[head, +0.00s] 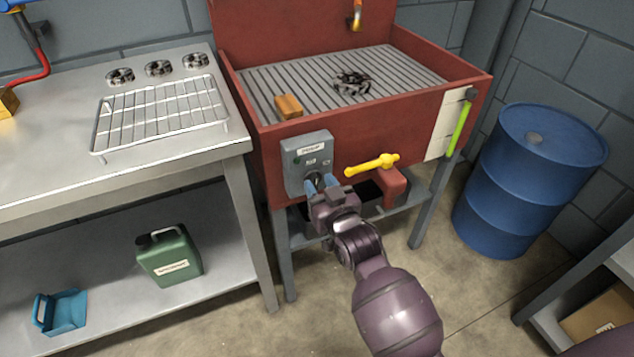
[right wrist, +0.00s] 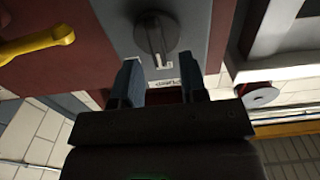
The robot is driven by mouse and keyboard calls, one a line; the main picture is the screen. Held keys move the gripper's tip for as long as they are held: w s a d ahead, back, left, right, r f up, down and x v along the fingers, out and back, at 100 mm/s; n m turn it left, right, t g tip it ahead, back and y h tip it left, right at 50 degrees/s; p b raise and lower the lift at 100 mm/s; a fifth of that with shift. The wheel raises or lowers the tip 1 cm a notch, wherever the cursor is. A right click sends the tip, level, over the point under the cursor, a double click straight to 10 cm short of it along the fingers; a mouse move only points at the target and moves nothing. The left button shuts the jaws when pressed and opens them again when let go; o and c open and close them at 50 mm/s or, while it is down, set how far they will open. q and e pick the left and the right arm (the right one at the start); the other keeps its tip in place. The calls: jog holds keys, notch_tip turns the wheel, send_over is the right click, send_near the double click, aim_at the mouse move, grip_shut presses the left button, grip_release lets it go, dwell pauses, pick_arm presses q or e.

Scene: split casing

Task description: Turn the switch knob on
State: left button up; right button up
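The grey switch box (head: 306,160) is mounted on the front of the red wash basin, with a white label and small markings. Its dark round knob (right wrist: 157,35) shows in the right wrist view, with a raised bar across it and a pale mark beside it. My right gripper (head: 321,183) is at the lower part of the box. In the wrist view my right gripper (right wrist: 160,83) has its two blue fingers apart with nothing between them, and the knob lies beyond their tips. My left gripper is not in view.
A yellow valve handle (head: 372,165) sticks out right of the box, above a red part (head: 393,187). A steel table (head: 60,180) with a wire rack (head: 160,113) stands at the left. A blue drum (head: 528,180) stands at the right.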

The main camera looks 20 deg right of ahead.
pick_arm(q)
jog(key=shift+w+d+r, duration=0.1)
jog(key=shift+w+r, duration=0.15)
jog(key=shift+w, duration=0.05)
pick_arm(e)
jog(key=shift+w, duration=0.65)
grip_shut()
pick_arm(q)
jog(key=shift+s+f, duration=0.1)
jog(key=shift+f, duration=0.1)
